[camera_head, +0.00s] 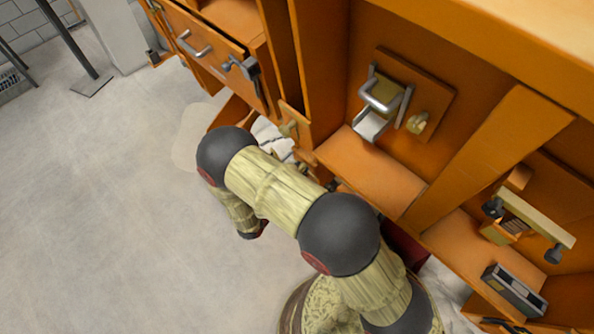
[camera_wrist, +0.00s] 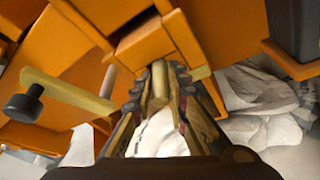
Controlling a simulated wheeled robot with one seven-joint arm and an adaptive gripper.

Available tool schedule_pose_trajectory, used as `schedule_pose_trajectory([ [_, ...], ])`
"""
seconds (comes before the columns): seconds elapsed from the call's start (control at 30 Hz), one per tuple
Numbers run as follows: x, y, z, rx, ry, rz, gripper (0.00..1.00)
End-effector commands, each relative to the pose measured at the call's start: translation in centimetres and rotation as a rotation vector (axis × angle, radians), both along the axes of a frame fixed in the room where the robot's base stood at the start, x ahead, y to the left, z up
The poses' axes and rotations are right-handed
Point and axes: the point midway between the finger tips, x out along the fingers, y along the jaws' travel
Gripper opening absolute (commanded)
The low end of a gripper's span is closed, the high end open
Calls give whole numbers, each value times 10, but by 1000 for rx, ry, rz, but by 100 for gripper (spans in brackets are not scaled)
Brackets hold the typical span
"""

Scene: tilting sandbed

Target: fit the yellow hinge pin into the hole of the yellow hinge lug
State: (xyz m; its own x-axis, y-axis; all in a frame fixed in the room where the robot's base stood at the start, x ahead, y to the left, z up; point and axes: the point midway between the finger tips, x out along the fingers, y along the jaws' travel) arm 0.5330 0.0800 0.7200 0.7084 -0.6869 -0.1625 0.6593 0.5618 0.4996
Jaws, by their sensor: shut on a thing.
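In the wrist view my gripper (camera_wrist: 162,72) is shut on a short yellowish pin (camera_wrist: 158,90), which I take to be the yellow hinge pin. It lies between the two dark-tipped fingers. An orange block (camera_wrist: 150,42) is just beyond the fingertips; I cannot tell whether the pin touches it. The yellow hinge lug is not clear to me, and no hole shows. My arm mostly hides the gripper there.
A pale yellow bar with a dark knob (camera_wrist: 60,92) extends left of my fingers. Grey floor (camera_head: 110,220) is free at left.

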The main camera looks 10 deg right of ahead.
Motion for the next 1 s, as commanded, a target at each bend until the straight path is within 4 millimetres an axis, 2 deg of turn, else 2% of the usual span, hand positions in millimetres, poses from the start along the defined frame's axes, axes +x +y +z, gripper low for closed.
schedule_pose_trajectory([
  [0.17,0,0,1,-1,-4,-1,0],
  [1.0,-20,32,-6,0,-3,0,0],
])
